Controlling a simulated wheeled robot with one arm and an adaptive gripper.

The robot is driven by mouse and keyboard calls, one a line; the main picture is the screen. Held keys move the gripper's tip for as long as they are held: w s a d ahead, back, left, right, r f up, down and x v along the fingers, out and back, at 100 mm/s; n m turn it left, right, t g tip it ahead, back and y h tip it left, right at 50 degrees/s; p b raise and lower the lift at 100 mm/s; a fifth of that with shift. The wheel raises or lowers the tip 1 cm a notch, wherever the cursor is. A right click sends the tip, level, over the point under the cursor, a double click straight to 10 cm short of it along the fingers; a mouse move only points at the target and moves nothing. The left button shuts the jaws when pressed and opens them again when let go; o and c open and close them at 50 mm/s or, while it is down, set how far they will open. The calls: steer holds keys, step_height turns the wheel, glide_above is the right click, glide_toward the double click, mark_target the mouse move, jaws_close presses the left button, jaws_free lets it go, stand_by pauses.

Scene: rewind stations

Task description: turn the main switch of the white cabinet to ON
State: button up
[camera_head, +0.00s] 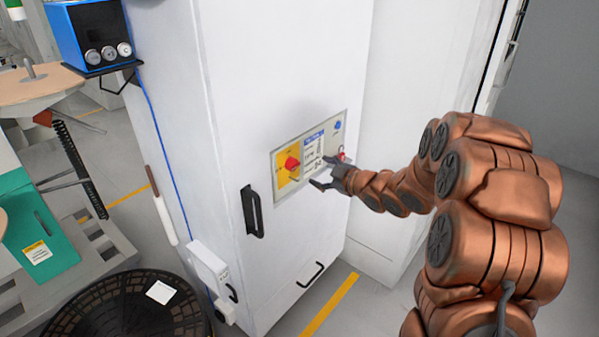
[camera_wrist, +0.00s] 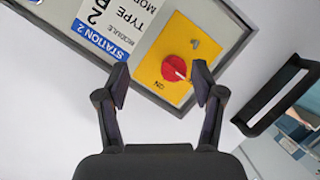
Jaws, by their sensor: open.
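The white cabinet (camera_head: 222,90) stands upright in the middle of the head view, with a grey control panel (camera_head: 334,131) on its front. On the panel's left, a red rotary main switch (camera_head: 292,163) sits on a yellow plate (camera_head: 282,180). In the wrist view the red knob (camera_wrist: 173,69) lies ahead between the fingertips, with a pale mark toward its lower right.
A black door handle (camera_head: 252,211) sticks out left of the panel, and another handle (camera_head: 311,275) is below. A small red button (camera_head: 342,156) is at the panel's right. A black reel (camera_head: 125,310) and a blue box (camera_head: 88,30) are at left.

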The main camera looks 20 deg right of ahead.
mark_target(296, 167)
steer(key=w+a+n+y, duration=0.1)
steer(key=w+a+y, duration=0.1)
steer(key=a+y, duration=0.1)
steer(key=w+a+n+t+y, duration=0.1)
steer(key=a+y, duration=0.1)
steer(key=shift+f+n, duration=0.15)
steer(key=shift+n, duration=0.15)
steer(key=shift+x, duration=1.1)
steer(key=shift+f, duration=0.1)
steer(key=shift+c, duration=0.2)
